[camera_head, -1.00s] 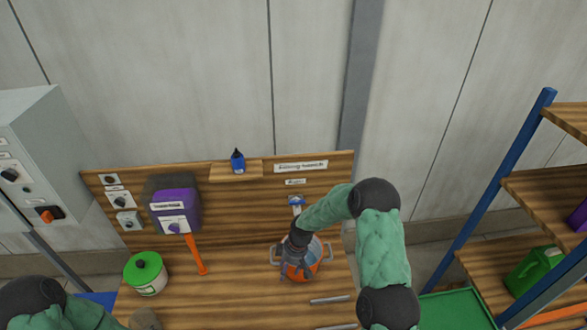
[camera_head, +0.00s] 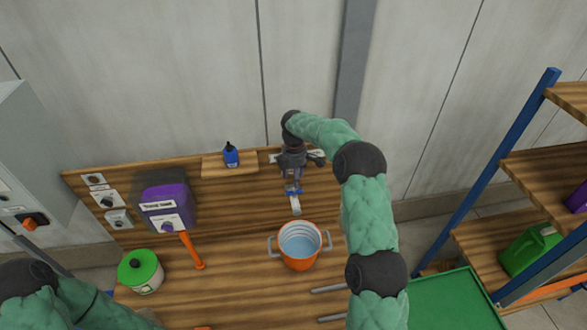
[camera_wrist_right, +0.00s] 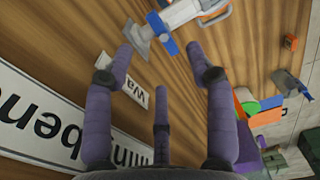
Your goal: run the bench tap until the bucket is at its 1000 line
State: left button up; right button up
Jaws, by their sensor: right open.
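The orange bucket (camera_head: 301,262) stands on the wooden bench below the tap, with a handle on each side. Its inside looks pale blue with ring lines on the wall; I cannot read the marks or tell the water level exactly. The bench tap (camera_head: 296,207) sticks out from the back panel above the bucket, with a blue handle (camera_head: 293,191). The tap (camera_wrist_right: 180,17) and its blue handle (camera_wrist_right: 160,30) also show in the right wrist view. My right gripper (camera_head: 292,178) is open and empty, just above the tap handle, its spread fingers (camera_wrist_right: 162,58) pointing toward it. My left gripper is out of view.
A purple dosing unit (camera_head: 172,206) with an orange lever (camera_head: 192,250) is on the panel's left. A green-lidded pot (camera_head: 141,270) stands on the bench. A blue bottle (camera_head: 231,155) sits on a small ledge. A shelf rack (camera_head: 510,180) and a green tray (camera_head: 455,300) are right.

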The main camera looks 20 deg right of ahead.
aim_at(294, 194)
notch_tip(294, 194, down, 7)
jog(key=shift+f+p, duration=0.2)
jog(key=shift+p, duration=0.6)
grip_shut()
